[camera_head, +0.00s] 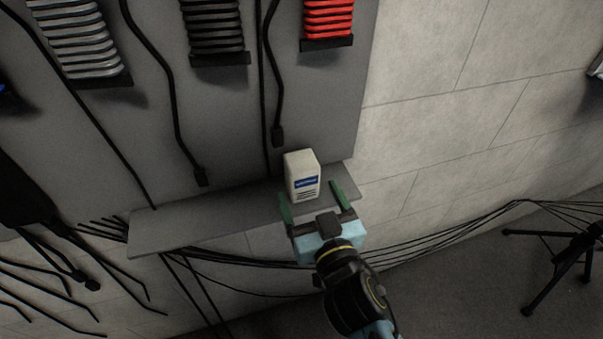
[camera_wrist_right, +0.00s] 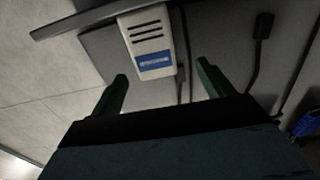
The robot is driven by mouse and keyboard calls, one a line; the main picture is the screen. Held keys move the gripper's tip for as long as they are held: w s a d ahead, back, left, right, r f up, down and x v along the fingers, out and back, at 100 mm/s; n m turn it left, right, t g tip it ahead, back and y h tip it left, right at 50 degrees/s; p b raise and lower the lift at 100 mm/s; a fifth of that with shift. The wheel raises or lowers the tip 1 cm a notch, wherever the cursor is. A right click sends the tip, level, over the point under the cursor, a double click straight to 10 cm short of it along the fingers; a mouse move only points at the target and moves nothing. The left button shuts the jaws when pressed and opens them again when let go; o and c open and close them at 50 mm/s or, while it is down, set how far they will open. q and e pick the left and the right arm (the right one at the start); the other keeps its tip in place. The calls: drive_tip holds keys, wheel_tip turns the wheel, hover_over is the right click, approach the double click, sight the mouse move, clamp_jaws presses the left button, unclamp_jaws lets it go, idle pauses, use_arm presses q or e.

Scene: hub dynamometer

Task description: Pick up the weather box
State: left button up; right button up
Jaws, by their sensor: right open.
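The weather box (camera_head: 302,177) is a small white upright box with a blue label and dark slots on its front. It stands on a narrow grey shelf (camera_head: 165,236), towards the shelf's right end. My right gripper (camera_head: 313,198) is open, with its green fingers spread just in front of the box, one towards each side. In the right wrist view the box (camera_wrist_right: 148,45) appears beyond and between the fingertips of my gripper (camera_wrist_right: 163,80). I see no contact between fingers and box. My left gripper is not in view.
A grey panel (camera_head: 235,115) rises behind the shelf, with coiled hoses and hanging black cables (camera_head: 277,110). Several cables (camera_head: 440,238) run below the shelf. A black tripod (camera_head: 560,262) stands on the floor at right. The space right of the shelf is clear.

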sight(306, 183)
drive_tip(key=shift+d+f+x, duration=0.1)
drive_tip(key=shift+f+x, duration=0.05)
drive_tip(key=shift+x, duration=1.15)
drive_tip(key=shift+d+f+x, duration=0.1)
drive_tip(key=shift+f+x, duration=0.05)
drive_tip(key=shift+x, duration=1.15)
drive_tip(key=shift+d+f+x, duration=0.1)
drive_tip(key=shift+f+x, duration=0.05)
drive_tip(key=shift+x, duration=1.15)
drive_tip(key=shift+c, duration=0.4)
drive_tip(key=c, duration=1.2)
